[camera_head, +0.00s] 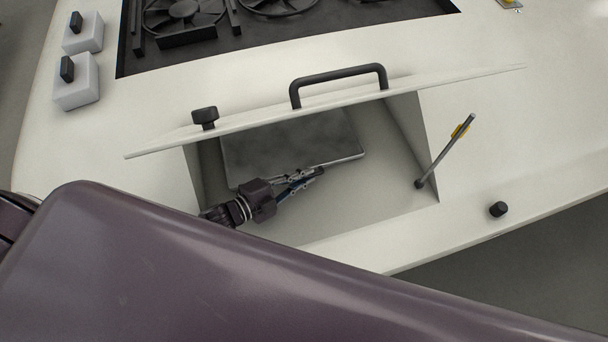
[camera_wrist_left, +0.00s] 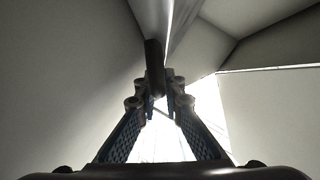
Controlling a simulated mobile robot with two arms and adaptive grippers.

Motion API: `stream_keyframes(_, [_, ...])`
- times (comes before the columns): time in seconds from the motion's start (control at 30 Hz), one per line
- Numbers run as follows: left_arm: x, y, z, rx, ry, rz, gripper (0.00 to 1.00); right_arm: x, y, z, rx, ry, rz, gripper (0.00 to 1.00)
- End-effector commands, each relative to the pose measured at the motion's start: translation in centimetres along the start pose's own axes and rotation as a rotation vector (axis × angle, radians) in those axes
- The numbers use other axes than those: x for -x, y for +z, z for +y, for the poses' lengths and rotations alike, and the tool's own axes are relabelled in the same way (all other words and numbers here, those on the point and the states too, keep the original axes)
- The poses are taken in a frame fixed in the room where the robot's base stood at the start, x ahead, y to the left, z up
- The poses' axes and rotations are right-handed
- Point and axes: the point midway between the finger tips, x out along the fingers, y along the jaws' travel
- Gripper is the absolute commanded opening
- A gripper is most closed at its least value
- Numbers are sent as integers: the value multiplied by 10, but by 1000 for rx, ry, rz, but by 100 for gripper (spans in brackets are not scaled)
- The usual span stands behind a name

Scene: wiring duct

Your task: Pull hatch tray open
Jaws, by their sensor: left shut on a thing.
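The hatch is a white lid (camera_head: 250,117) with a black bar handle (camera_head: 340,79), standing raised over a recess. Inside the recess lies a flat dark-grey tray (camera_head: 290,143) with a lighter front edge. My left gripper (camera_head: 312,174) is inside the recess at the tray's front edge, its fingers shut on a small dark handle (camera_head: 320,170). In the left wrist view this dark rounded handle (camera_wrist_left: 154,70) shows between and just beyond the fingertips (camera_wrist_left: 161,84). How the handle joins the tray is hidden. My right gripper is not in view.
A black knob (camera_head: 498,209) lies right of the opening. White boxes (camera_head: 76,93) with black switches and a dark fan bay (camera_head: 185,22) are farther back. My purple arm link covers the front.

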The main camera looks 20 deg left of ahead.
Motion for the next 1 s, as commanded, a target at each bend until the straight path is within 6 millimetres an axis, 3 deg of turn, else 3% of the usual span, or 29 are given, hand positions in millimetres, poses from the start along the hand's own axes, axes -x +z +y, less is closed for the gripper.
stream_keyframes(0.27, [15, -34, 24, 7, 4, -1, 0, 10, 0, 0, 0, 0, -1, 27])
stream_keyframes(0.7, [54, -128, 93, 8, 3, -3, 0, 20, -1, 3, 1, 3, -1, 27])
stream_keyframes(1.0, [69, -164, 119, 3, 2, -2, 0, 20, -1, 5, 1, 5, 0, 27])
